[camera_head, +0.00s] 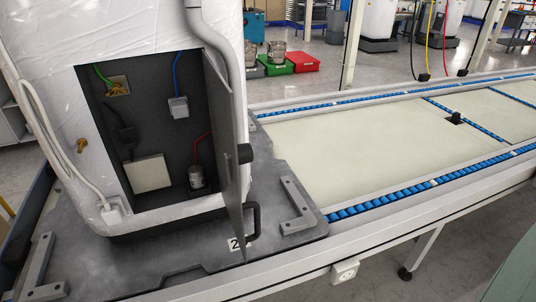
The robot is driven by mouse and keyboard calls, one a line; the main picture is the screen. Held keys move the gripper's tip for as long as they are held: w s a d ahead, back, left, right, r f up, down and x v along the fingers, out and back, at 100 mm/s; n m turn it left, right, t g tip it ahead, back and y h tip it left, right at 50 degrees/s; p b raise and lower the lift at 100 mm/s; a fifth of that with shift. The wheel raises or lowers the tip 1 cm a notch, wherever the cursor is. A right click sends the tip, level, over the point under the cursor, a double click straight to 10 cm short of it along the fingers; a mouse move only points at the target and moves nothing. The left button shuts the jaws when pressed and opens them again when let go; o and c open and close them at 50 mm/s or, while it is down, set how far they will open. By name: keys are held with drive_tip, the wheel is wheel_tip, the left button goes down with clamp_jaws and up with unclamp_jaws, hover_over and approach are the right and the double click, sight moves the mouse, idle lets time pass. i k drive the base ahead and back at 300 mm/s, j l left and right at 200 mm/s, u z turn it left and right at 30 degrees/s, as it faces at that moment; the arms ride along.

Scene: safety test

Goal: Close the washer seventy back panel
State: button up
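The washer (55,60) is a tall unit in white wrapping, standing upright on a dark grey pallet plate at the left. Its back panel (222,150) is a dark hinged door, swung open on the right side of a rectangular opening and seen nearly edge-on. A dark knob (245,153) sticks out from the panel's outer face. The opening (150,130) shows a dark inside with green, blue and red wires, a light box at the bottom and a small cylindrical part. My gripper is not in view.
The grey pallet plate (160,270) has raised brackets and a black handle (252,222) near the panel's lower edge. A conveyor (380,150) with blue rollers runs right, its pale surface mostly clear. Red (292,62) and green bins stand behind. A white hose hangs beside the washer.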

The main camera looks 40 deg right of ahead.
sight(220, 99)
drive_tip(key=k+l, duration=0.1)
drive_tip(key=l, duration=0.4)
drive_tip(key=k+l, duration=0.1)
drive_tip(key=l, duration=0.4)
drive_tip(key=k+l+z, duration=0.25)
drive_tip(key=z, duration=0.2)
drive_tip(key=k+l+z, duration=0.3)
drive_tip(key=z, duration=0.2)
